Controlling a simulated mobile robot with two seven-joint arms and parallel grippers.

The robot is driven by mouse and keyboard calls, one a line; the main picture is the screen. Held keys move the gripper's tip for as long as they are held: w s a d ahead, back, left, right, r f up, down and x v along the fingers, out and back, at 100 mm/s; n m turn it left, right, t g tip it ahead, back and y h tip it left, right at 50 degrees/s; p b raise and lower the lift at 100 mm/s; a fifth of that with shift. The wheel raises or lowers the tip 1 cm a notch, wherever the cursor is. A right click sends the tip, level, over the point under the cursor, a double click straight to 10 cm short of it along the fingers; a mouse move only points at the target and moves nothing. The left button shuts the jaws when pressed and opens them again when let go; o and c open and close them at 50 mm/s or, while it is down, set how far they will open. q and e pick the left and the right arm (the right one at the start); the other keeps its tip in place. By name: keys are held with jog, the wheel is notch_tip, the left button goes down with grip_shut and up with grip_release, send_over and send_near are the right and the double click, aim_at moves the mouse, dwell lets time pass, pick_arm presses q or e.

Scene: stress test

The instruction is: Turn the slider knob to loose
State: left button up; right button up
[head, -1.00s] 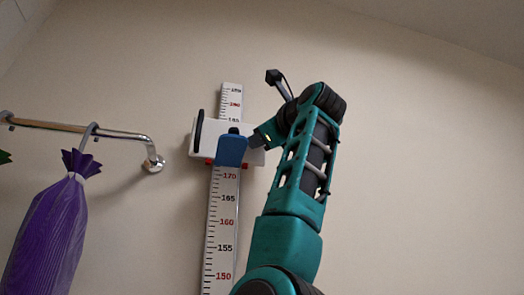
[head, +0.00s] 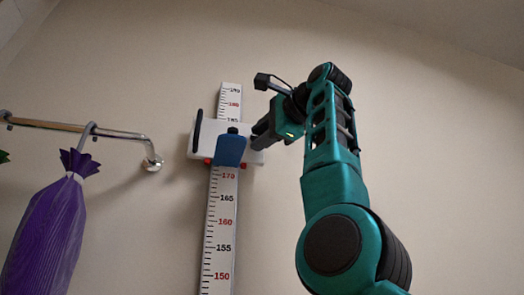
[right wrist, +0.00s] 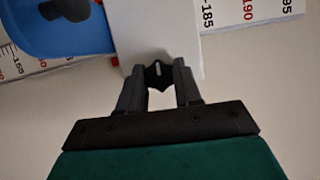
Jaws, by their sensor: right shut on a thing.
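A white slider block (head: 206,141) with a blue plate (head: 230,151) sits on the upright height scale (head: 221,215) on the wall, just above the 170 mark. In the right wrist view, the white block (right wrist: 185,40) and blue plate (right wrist: 55,28) show at the top. A small black knob (right wrist: 158,74) with a short pale mark is at the block's edge. My right gripper (right wrist: 158,78) is shut on this knob, one finger on each side. In the head view, my right gripper (head: 256,141) reaches the block's right side and hides the knob. My left gripper is out of view.
A metal rail (head: 75,128) is fixed to the wall on the left. A purple bag (head: 48,235) hangs from it by a hook. The wall around the scale is otherwise bare.

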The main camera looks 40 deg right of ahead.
jog(key=shift+n, duration=0.3)
jog(key=o, duration=1)
jog(key=shift+o, duration=0.2)
jog(key=shift+s, duration=0.1)
jog(key=s+a+b, duration=0.1)
jog(key=s+b, duration=0.1)
jog(key=s, duration=1)
jog(key=shift+s+a, duration=0.25)
jog(key=shift+s, duration=0.1)
